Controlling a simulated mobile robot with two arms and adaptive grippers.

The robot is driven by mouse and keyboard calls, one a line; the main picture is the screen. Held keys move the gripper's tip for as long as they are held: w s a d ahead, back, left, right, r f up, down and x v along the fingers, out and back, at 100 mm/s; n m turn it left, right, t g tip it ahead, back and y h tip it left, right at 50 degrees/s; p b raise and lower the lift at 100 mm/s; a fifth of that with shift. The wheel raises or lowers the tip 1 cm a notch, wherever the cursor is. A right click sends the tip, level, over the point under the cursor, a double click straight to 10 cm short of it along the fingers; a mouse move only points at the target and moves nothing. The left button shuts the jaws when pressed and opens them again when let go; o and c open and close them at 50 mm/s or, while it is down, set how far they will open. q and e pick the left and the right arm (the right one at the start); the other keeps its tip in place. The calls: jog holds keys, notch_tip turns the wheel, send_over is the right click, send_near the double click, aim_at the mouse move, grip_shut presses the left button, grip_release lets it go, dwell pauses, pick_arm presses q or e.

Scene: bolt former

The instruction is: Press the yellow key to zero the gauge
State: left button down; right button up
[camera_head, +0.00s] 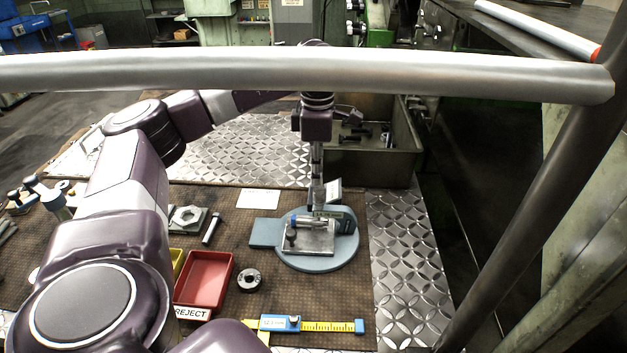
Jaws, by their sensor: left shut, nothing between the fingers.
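A gauge (346,219) with a small greenish display stands on a round blue-grey base (318,262), right of centre on the brown bench mat. A metal plate with a bolt-like part lies on the base in front of it. My left gripper (317,196) points straight down, shut and empty, with its tips at the gauge's back edge. I cannot tell if they touch it. The yellow key cannot be made out; it is too small or hidden by the gripper. My right gripper is not in view.
A red reject bin (205,283), a dark ring (249,280) and a blue-and-yellow caliper (307,325) lie in front. A hex nut block (187,219) is at left. A metal bin (372,165) with bolts stands behind. A grey rail (300,72) crosses the view.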

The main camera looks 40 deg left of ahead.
pick_arm(q)
jog(key=shift+f, duration=0.45)
dwell(0.6)
jog(key=shift+f+b, duration=0.55)
jog(key=shift+f, duration=0.15)
dwell(0.4)
jog(key=shift+r+p, duration=0.7)
jog(key=shift+r, duration=0.1)
notch_tip(320, 180, up, 8)
jog(key=p, duration=0.6)
jog(key=shift+f, duration=0.25)
jog(key=shift+s+d, duration=0.1)
